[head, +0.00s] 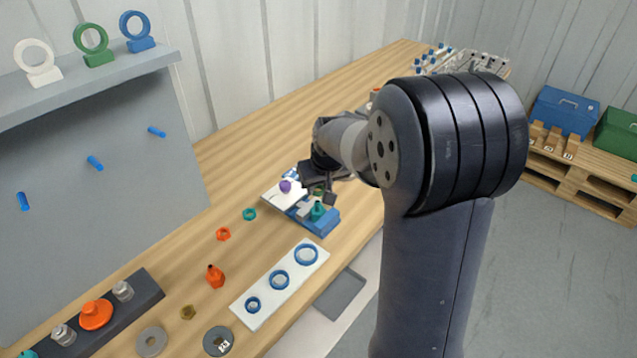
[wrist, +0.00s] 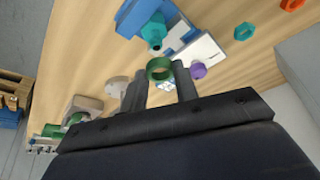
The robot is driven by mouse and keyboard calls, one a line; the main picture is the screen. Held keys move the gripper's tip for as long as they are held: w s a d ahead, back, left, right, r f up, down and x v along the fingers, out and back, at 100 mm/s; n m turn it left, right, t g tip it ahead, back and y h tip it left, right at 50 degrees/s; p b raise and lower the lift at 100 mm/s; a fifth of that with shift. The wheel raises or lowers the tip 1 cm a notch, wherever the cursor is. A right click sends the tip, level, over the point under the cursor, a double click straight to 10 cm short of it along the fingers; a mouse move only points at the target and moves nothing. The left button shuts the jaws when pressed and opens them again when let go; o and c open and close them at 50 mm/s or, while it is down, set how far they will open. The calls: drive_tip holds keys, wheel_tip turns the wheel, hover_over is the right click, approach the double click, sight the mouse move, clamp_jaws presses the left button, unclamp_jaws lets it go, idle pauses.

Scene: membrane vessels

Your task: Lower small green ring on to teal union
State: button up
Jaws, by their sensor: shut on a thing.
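My gripper (wrist: 160,76) is shut on the small green ring (wrist: 160,62), which sits between its fingertips. In the head view my gripper (head: 318,191) is over the blue fixture, partly hidden by its own fingers. The teal union (wrist: 152,31) stands on the blue fixture (wrist: 133,16), just beyond the ring in the wrist view. The union also shows in the head view (head: 317,212), upright at the fixture's near end. The ring is beside the union in the wrist picture, not around it. The exact height gap cannot be told.
A white plate with a purple knob (head: 285,186) adjoins the fixture. A loose teal ring (head: 249,214) and orange fittings (head: 215,276) lie to the left. A white board (head: 264,309) with several blue rings lies in front. Wood between them is clear.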

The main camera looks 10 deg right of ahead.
sight(319, 204)
drive_tip(key=shift+f+b, duration=2.15)
drive_tip(key=shift+f, duration=0.9)
drive_tip(key=o, duration=1)
drive_tip(key=v, duration=1.1)
drive_tip(key=shift+f, duration=0.2)
